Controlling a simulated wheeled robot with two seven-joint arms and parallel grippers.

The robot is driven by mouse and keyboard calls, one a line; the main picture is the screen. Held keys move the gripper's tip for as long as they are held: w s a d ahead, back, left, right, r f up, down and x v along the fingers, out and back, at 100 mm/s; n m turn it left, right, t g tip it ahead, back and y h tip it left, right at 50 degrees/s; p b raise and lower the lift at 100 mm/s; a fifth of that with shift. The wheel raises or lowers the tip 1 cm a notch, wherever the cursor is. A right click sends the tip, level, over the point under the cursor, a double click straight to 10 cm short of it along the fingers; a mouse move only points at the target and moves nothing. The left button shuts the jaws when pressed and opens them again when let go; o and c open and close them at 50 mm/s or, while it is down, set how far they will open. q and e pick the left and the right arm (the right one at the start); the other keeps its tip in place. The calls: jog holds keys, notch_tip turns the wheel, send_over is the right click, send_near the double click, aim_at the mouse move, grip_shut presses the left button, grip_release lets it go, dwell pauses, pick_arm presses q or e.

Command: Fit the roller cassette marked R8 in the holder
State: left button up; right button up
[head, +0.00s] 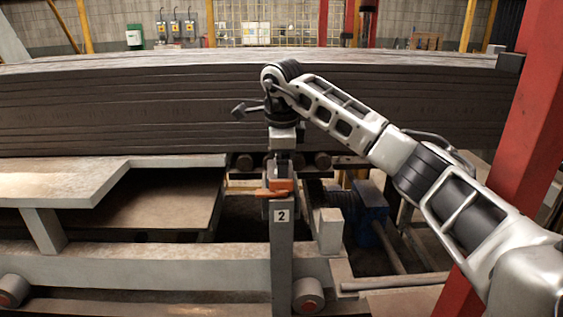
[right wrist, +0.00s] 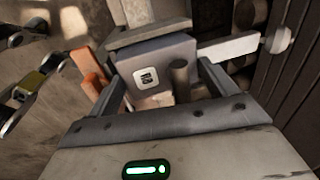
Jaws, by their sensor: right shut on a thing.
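In the right wrist view a grey block-shaped cassette (right wrist: 185,52) with a white tag (right wrist: 147,77) sits between the two fingers of my right gripper (right wrist: 164,78). The tag's dark marks are too small to read. A short dark cylinder (right wrist: 180,78) stands out from its face. In the head view my right gripper (head: 283,167) points down, shut, over the grey post-like holder (head: 281,245) labelled 2. Orange parts (head: 280,189) show at the post's top. Whether the cassette is seated there is hidden.
A long stack of dark plates (head: 130,105) spans the back. Grey beams and a ledge (head: 75,180) lie left of the post. A blue machine part (head: 371,212) stands to its right. A red column (head: 510,150) rises at the right, close to my right arm.

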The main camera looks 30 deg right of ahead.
jog(key=shift+f+b, duration=0.35)
jog(key=shift+f, duration=0.4)
jog(key=o, duration=1.2)
jog(key=shift+o, duration=0.3)
jog(key=shift+f, duration=0.15)
jog(key=shift+s+a+f, duration=0.1)
jog(key=shift+f, duration=0.05)
notch_tip(320, 180, up, 13)
jog(key=s, duration=0.1)
jog(key=shift+s+a+f, duration=0.15)
jog(key=shift+s+a, duration=0.2)
jog(key=shift+a, duration=0.1)
